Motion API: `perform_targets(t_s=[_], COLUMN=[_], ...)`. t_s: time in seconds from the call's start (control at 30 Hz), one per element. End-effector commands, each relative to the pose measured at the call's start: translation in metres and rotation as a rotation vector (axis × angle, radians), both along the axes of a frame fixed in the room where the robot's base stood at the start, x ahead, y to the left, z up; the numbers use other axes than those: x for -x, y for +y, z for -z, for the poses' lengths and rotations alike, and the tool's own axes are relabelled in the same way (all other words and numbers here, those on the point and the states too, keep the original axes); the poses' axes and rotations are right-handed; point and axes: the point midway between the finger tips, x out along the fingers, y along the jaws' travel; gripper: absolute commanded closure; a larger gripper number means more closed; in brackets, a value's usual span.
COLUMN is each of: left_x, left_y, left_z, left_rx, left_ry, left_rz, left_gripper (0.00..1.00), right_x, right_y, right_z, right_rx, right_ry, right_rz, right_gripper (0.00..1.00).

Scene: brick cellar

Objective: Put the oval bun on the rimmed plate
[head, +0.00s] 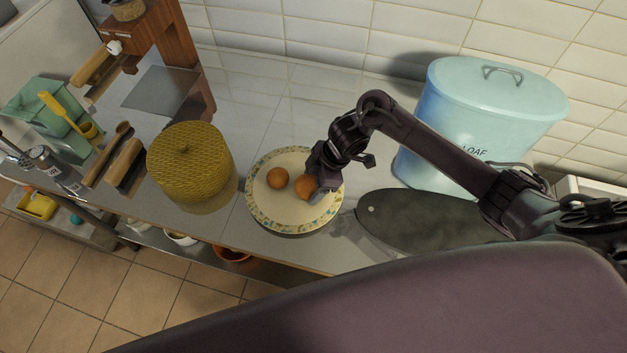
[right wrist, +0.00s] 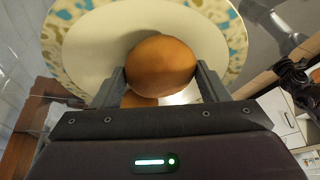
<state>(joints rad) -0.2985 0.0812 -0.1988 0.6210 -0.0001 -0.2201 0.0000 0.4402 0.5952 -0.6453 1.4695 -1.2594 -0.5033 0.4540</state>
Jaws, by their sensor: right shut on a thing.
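The rimmed plate (head: 262,216) is cream with a speckled, coloured rim and lies near the counter's front edge; its rim also shows in the right wrist view (right wrist: 233,40). My right gripper (head: 316,188) is over the right part of the plate. It is shut on an orange-brown bun (head: 304,187), which sits between both fingers in the right wrist view (right wrist: 162,66). I cannot tell whether this bun touches the plate. A second, round bun (head: 277,178) lies on the plate left of the held one. My left gripper is not in view.
A yellow woven dome (head: 190,160) stands close left of the plate. A dark oval board (head: 425,220) lies to the right, under my right arm. A pale blue loaf bin (head: 480,115) stands behind. Clear counter (head: 290,100) lies behind the plate.

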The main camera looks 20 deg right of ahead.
Motion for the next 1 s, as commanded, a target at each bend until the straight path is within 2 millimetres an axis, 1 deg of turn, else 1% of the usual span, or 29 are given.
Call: perform_targets(t_s=[0.03,0.07,0.2,0.47,0.57,0.63,0.77,0.9,1.0], left_x=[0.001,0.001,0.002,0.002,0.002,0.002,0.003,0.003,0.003], left_y=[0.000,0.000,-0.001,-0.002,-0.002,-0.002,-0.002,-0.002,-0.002], left_z=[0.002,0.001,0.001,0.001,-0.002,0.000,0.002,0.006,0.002], left_rx=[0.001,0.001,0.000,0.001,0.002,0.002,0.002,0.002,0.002], left_ry=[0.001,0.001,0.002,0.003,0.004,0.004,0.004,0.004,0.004], left_rz=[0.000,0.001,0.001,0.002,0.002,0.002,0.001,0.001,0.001], left_gripper=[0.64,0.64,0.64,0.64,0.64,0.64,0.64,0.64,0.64], right_x=[0.000,0.000,0.000,0.000,0.000,-0.001,0.001,0.004,0.005], right_y=[0.000,0.000,0.000,0.000,0.000,-0.004,-0.013,-0.025,-0.033], right_z=[0.003,0.002,0.002,0.001,-0.004,-0.009,-0.031,-0.060,-0.081], right_rx=[0.000,0.000,0.000,0.000,0.000,0.000,0.002,0.003,0.004], right_ry=[0.000,0.000,0.000,0.000,-0.001,-0.003,-0.005,-0.007,-0.005], right_rz=[0.000,0.000,0.000,0.001,0.000,0.001,0.000,-0.001,-0.001], right_gripper=[0.55,0.30,0.12,0.10,0.10,0.10,0.10,0.10,0.10])
